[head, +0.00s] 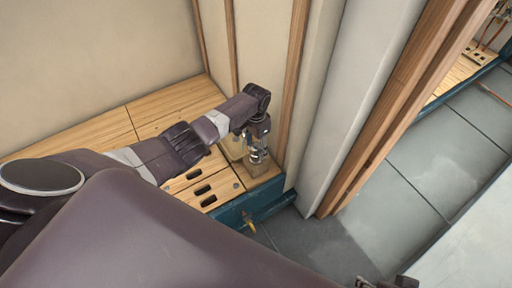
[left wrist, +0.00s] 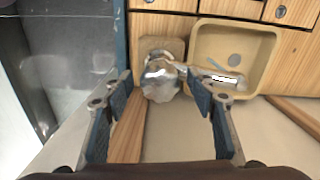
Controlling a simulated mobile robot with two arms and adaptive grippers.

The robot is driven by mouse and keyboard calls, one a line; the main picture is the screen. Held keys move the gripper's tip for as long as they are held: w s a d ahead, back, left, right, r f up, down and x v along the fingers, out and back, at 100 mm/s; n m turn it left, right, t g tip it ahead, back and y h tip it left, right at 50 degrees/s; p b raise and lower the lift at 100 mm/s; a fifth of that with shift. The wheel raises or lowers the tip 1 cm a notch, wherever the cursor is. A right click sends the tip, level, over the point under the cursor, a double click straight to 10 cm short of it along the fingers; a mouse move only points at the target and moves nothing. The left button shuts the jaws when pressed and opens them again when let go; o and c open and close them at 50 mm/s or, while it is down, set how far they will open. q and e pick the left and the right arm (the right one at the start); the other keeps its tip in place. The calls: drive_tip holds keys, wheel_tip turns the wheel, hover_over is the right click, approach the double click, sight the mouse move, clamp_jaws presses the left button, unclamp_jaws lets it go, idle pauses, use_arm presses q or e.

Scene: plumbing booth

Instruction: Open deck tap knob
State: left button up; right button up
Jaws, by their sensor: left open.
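The deck tap's chrome knob (left wrist: 160,78) is round and faceted, on a tan block beside a small basin (left wrist: 250,62). Its chrome spout (left wrist: 222,78) reaches over the basin. My left gripper (left wrist: 164,92) is open, one finger on either side of the knob, with a visible gap at each side. In the head view my left gripper (head: 258,150) points down over the tap in the corner of the wooden deck, hiding much of it. A small dark part at the bottom edge looks like my right gripper (head: 388,283); its fingers are not clear.
The wooden deck (head: 160,108) has dark slots and a teal front edge (head: 262,208). A brass valve (head: 249,221) sticks out of that edge. Walls and a wooden post (head: 285,90) stand close to the tap. Grey floor (head: 400,210) is open at the right.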

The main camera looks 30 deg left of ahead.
use_arm(q)
drive_tip(key=shift+c, duration=0.4)
drive_tip(key=c, duration=1.1)
drive_tip(key=shift+r, duration=0.15)
drive_tip(key=shift+d+r+n+p, duration=0.1)
drive_tip(key=shift+n+p, duration=0.55)
drive_tip(key=shift+n, duration=0.15)
drive_tip(key=n+p, duration=0.1)
drive_tip(key=n, duration=0.3)
drive_tip(key=shift+f, duration=0.2)
use_arm(e)
drive_tip(key=x, duration=0.5)
drive_tip(key=shift+a+f, duration=0.1)
drive_tip(key=shift+f, duration=0.1)
use_arm(q)
drive_tip(key=o, duration=1.2)
